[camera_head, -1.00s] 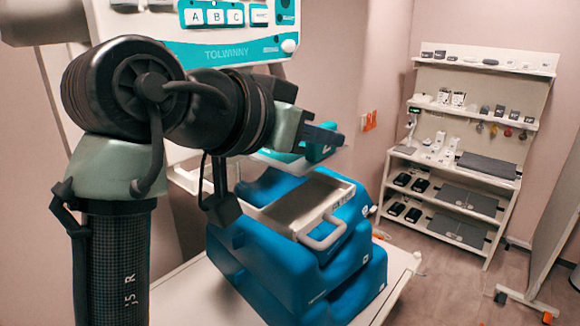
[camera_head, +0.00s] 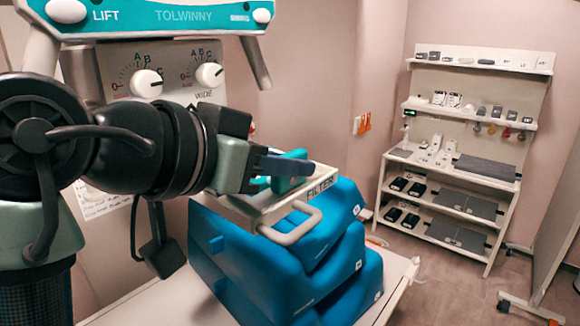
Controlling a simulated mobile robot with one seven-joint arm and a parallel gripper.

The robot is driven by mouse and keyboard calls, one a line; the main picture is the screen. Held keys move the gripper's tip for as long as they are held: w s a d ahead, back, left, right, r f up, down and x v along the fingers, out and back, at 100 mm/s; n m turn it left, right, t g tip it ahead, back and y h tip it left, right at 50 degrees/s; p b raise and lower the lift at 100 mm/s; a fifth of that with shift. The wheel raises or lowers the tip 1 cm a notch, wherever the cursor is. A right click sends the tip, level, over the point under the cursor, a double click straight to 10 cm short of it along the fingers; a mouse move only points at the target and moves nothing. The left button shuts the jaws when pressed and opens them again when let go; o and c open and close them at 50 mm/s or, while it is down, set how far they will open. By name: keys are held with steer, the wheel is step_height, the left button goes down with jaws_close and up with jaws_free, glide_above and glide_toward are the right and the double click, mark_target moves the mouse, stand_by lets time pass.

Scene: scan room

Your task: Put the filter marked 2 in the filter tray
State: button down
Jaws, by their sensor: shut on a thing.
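My gripper (camera_head: 288,166) points right, above the filter tray, with its dark fingers shut on a small teal piece. This teal piece, taken as the filter (camera_head: 292,183), is partly hidden by the fingers, and I can read no number on it. The filter tray (camera_head: 270,208) is a shallow pale tray with a grey bar handle and the word FILTER on its edge. It sits on top of the blue stepped block. The filter looks low over the tray; I cannot tell whether they touch. My arm and the low view hide most of the tray's inside.
The blue block (camera_head: 245,265) stands on a pale table (camera_head: 160,305). A machine panel (camera_head: 185,90) with knobs and a teal LIFT strip is behind my arm. A shelf unit (camera_head: 395,188) with many small items stands far right. Floor between is clear.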

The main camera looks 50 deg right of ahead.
steer(key=shift+w+a, duration=0.1)
steer(key=shift+a, duration=0.45)
steer(key=c, duration=1.2)
jaws_free()
steer(key=o, duration=0.4)
steer(key=shift+d+f, duration=0.1)
steer(key=shift+d, duration=0.2)
steer(key=shift+a+r, duration=0.25)
steer(key=shift+a, duration=0.15)
steer(key=b+v, duration=0.4)
steer(key=v, duration=0.8)
steer(key=w+a+r+n+t, duration=0.3)
steer(key=w+n+t, duration=0.65)
steer(key=t, duration=0.65)
steer(key=s+a+r+n+t+y, duration=0.3)
steer(key=s+a+n+t+y, duration=0.4)
steer(key=a+t+y, duration=0.3)
steer(key=s+a+y, duration=0.1)
steer(key=a+y, duration=0.1)
steer(key=y, duration=0.1)
steer(key=shift+s+r+n+b, duration=0.25)
steer(key=shift+s+n+b, duration=0.05)
steer(key=shift+n, duration=0.05)
